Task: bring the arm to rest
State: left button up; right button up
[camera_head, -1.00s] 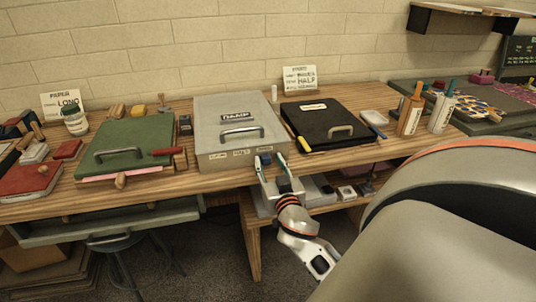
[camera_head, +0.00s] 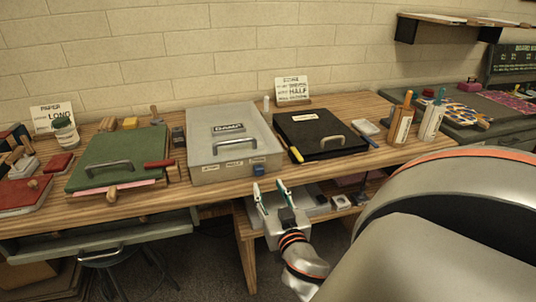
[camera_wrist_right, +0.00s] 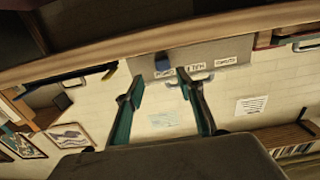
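My right gripper (camera_head: 269,187) is open and empty. It is just in front of the table's front edge, below and apart from the grey lidded box (camera_head: 207,143) marked DAMP. A small blue piece (camera_head: 259,169) is on the front of that box, just above the fingertips. In the right wrist view the two fingers (camera_wrist_right: 163,92) stand apart with nothing between them. The blue piece (camera_wrist_right: 162,62) and the box's label strip (camera_wrist_right: 193,69) show beyond them. My right arm enters from the lower right. My left gripper is not in view.
The wooden table (camera_head: 150,207) runs across the view. A green lidded board (camera_head: 120,150) lies left of the box and a black case (camera_head: 320,125) right of it. A lower shelf with a tray is close behind my gripper.

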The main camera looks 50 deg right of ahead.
dwell(0.4)
jog(key=s+a+f+n+g+y+p, duration=0.1)
jog(key=a+f+n+y, duration=0.65)
jog(key=a+f, duration=0.75)
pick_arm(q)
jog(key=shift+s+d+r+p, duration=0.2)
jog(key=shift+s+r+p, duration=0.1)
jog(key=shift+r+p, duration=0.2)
pick_arm(e)
jog(key=s+a+f+n+g+y, duration=0.3)
jog(key=s+a+f+y, duration=0.1)
jog(key=s+a+f, duration=0.6)
notch_tip(320, 180, down, 2)
jog(key=shift+s+a+f+g+y, duration=0.1)
jog(key=shift+s+a+g+y, duration=0.05)
jog(key=shift+a+g+y, duration=0.15)
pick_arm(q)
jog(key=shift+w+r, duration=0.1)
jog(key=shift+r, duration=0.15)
pick_arm(e)
jog(key=shift+d, duration=0.1)
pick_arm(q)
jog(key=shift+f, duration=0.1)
